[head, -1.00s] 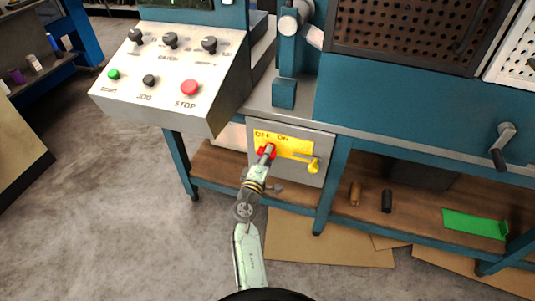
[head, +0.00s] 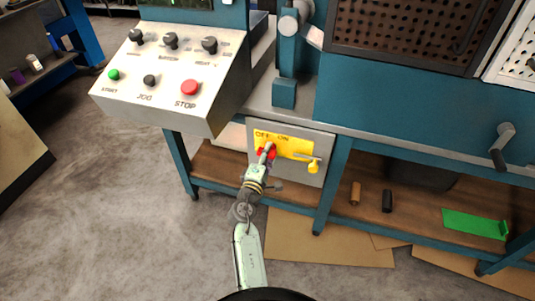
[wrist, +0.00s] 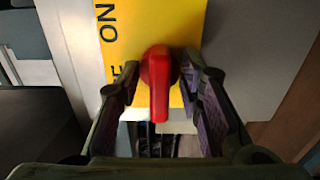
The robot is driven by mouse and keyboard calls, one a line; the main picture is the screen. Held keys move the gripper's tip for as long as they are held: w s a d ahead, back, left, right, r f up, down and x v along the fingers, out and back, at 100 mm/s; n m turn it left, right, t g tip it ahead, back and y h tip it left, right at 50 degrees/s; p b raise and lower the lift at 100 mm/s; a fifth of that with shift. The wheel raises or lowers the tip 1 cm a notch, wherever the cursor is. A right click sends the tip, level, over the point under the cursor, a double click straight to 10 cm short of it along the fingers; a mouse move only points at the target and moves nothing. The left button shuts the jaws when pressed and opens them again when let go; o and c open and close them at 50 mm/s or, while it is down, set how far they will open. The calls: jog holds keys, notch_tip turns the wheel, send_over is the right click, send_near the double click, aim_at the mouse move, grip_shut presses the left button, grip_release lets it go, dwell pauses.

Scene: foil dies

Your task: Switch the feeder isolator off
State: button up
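The feeder isolator is a grey box (head: 290,172) under the machine's bench edge, with a yellow plate (head: 297,147) lettered OFF at left and ON at right. Its red handle (head: 272,154) is at the plate's left part, partly hidden by my gripper (head: 267,149). In the wrist view the red handle (wrist: 160,80) stands between the two fingers of my gripper (wrist: 163,72). The fingers are open, with a narrow gap visible on each side of the handle. There the handle points down the picture, away from the ON lettering; part of the OFF lettering is hidden.
A yellow piece (head: 313,166) hangs at the plate's right end. The sloped control panel (head: 172,80), with a red STOP button (head: 190,88), is up and left of the isolator. A lower shelf (head: 400,214) lies to the right. The floor at left is clear.

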jog(key=v, duration=0.7)
jog(key=shift+s, duration=0.25)
dwell(0.5)
